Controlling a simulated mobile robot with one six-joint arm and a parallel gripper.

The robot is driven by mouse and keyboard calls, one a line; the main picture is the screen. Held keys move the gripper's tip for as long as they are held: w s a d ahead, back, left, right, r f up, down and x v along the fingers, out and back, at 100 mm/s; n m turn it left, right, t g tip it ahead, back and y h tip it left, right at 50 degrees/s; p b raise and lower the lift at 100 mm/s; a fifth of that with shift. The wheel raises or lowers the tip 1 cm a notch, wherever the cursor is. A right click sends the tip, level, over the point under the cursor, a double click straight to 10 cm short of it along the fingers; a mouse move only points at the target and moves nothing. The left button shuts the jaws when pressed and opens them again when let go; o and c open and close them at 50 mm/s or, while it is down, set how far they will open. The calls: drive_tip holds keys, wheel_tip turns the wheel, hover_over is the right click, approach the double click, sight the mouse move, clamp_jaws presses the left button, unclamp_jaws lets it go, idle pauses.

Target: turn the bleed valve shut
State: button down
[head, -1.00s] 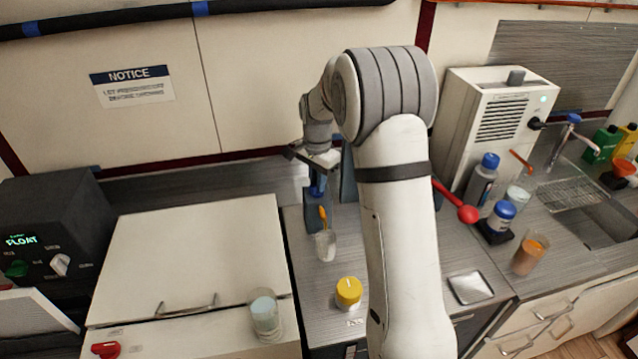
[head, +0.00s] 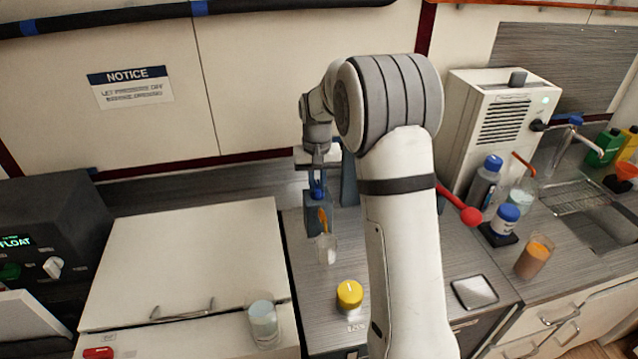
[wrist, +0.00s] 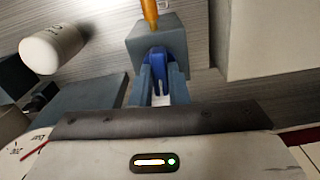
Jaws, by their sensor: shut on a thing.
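The bleed valve is a grey-blue block (head: 313,222) on the counter with a blue handle (head: 317,189) on top and an orange spout (head: 323,219) at its front. In the wrist view, the blue handle (wrist: 158,62) stands between the two fingers of my gripper (wrist: 160,80). The fingers are shut on it from both sides, above the block (wrist: 172,40). In the head view, my gripper (head: 317,178) comes down on the handle from above and partly hides it. A clear beaker (head: 326,249) stands below the spout.
A yellow-lidded jar (head: 349,294) stands in front of the valve. My arm crosses the counter to its right. A red-knobbed lever (head: 469,215) sticks out beyond my arm. A white-topped cabinet (head: 190,255) with a glass (head: 263,320) lies to the left.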

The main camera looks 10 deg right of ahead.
sight(317, 185)
drive_tip(key=shift+n, duration=0.5)
drive_tip(key=c, duration=1.4)
unclamp_jaws()
wheel_tip(317, 185, up, 8)
drive_tip(key=shift+f+b, duration=0.1)
drive_tip(key=shift+b, duration=0.4)
